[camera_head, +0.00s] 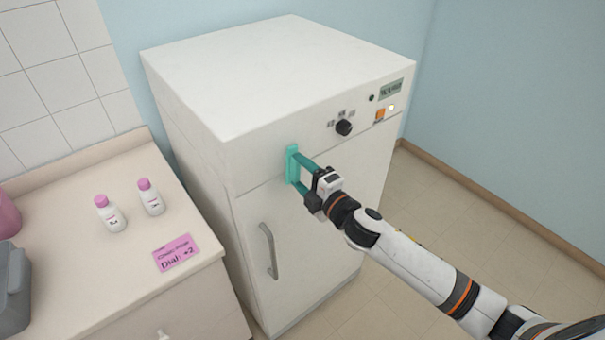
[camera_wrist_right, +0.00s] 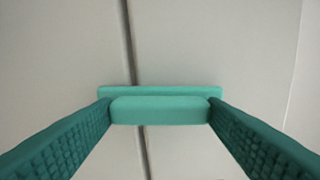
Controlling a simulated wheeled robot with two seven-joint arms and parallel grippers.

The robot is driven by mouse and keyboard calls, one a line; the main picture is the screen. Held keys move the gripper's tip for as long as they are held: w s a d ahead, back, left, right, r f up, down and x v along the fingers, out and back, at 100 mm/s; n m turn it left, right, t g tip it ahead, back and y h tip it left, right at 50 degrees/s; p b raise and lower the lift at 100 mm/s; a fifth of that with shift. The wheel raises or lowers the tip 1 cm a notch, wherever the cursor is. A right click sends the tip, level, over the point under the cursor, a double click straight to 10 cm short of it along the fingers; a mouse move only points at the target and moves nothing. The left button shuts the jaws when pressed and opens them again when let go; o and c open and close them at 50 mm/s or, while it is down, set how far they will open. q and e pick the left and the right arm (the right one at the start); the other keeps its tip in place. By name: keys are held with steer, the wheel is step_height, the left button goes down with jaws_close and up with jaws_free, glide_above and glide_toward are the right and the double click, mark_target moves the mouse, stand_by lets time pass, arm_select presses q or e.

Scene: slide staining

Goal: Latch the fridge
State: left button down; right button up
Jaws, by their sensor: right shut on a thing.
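The white fridge (camera_head: 300,240) stands against the wall with its door closed against the body, as far as the seam shows. A teal latch (camera_head: 292,165) sits upright across the seam between the top panel and the door. My right gripper (camera_head: 305,178) reaches it from the right and is shut on it. In the right wrist view the latch's raised bar (camera_wrist_right: 160,110) lies between the two teal fingers, over its base plate and the dark seam. A grey door handle (camera_head: 270,251) is below the latch. My left gripper is not in view.
A black dial (camera_head: 344,127) and an orange switch (camera_head: 379,114) are on the top panel. The counter (camera_head: 110,280) at left holds two white bottles with pink caps (camera_head: 109,214) and a pink note (camera_head: 176,253) reading "Dial: +2". The floor right of the fridge is clear.

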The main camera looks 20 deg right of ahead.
steer(key=shift+n, duration=0.6)
steer(key=o, duration=1)
steer(key=shift+s+d+f, duration=0.15)
steer(key=shift+s+d, duration=0.05)
steer(key=shift+s, duration=0.25)
steer(key=shift+b+v, duration=1.85)
steer(key=shift+v, duration=3.65)
